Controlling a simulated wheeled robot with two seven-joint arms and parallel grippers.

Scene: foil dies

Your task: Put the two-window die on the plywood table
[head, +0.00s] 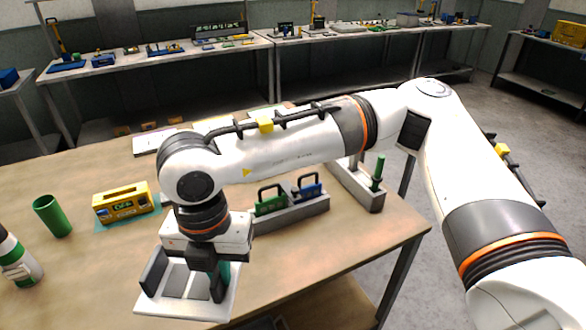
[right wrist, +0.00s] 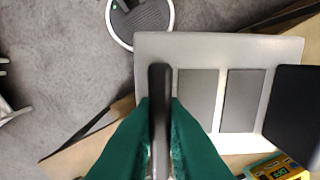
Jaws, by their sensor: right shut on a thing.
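The two-window die is a pale grey plate (head: 230,302) with two darker grey rectangular panels and a dark upright block at each side. It shows also in the right wrist view (right wrist: 215,50). My right gripper (head: 219,272) points down at its right side in the head view. Its green fingers (right wrist: 160,135) are shut on the die's dark upright grip. The die is at the front edge of the plywood table (head: 330,245), overlapping the edge in both views. I cannot tell whether it touches the table top. My left gripper is not in view.
A yellow device (head: 124,203) with a display stands behind the die, and a green cup (head: 52,216) is left of it. A grey rack (head: 298,212) holds green-handled and blue-handled pieces. A white-and-green bottle (head: 17,262) stands at the left edge.

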